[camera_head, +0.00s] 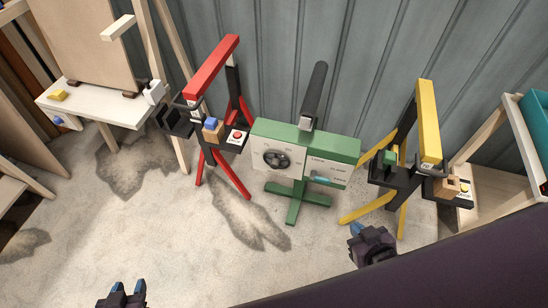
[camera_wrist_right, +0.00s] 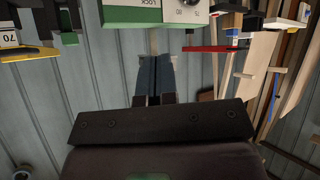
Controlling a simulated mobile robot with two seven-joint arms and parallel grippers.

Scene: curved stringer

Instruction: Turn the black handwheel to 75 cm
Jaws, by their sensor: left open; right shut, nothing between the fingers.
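The black handwheel (camera_head: 277,159) sits on the white front panel of the green machine (camera_head: 310,140), left of its middle. Small marks surround it; I cannot read its setting. The panel also carries a lever or switch with a teal-green part (camera_head: 322,181) at the right. My right gripper (camera_head: 356,229) is shut and empty, below and right of the machine, apart from the handwheel. In the right wrist view the shut fingers (camera_wrist_right: 155,78) point toward the machine, with part of the handwheel (camera_wrist_right: 191,3) at the top edge. My left gripper (camera_head: 122,290) is open at the bottom left, far from the handwheel.
A red stand (camera_head: 212,67) with a control box is left of the machine, and a yellow stand (camera_head: 428,120) is right of it. A white table (camera_head: 95,105) is at the far left. The concrete floor (camera_head: 180,240) before the machine is clear.

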